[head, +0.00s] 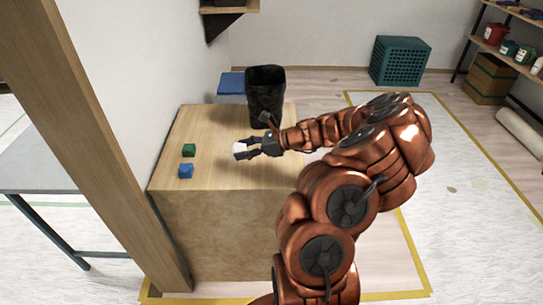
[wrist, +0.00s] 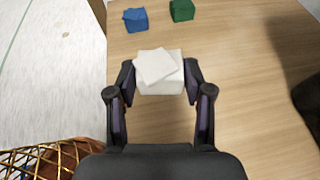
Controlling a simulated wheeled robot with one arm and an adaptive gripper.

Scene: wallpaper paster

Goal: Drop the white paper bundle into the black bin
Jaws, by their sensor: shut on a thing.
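The white paper bundle (head: 240,150) is at the tip of my gripper (head: 250,148), over the wooden table. In the wrist view the bundle (wrist: 158,72) sits between the two fingers of my gripper (wrist: 159,85), which is shut on it. I cannot tell whether the bundle touches the tabletop. The black bin (head: 266,95) stands upright on the far part of the table, beyond my gripper. The lower right of the bin is partly hidden by my arm.
A blue cube (head: 186,171) and a green cube (head: 189,150) lie on the wooden table (head: 215,125), left of my gripper. A wall and wooden post (head: 120,130) border the table's left side. A teal crate (head: 400,60) stands on the floor behind.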

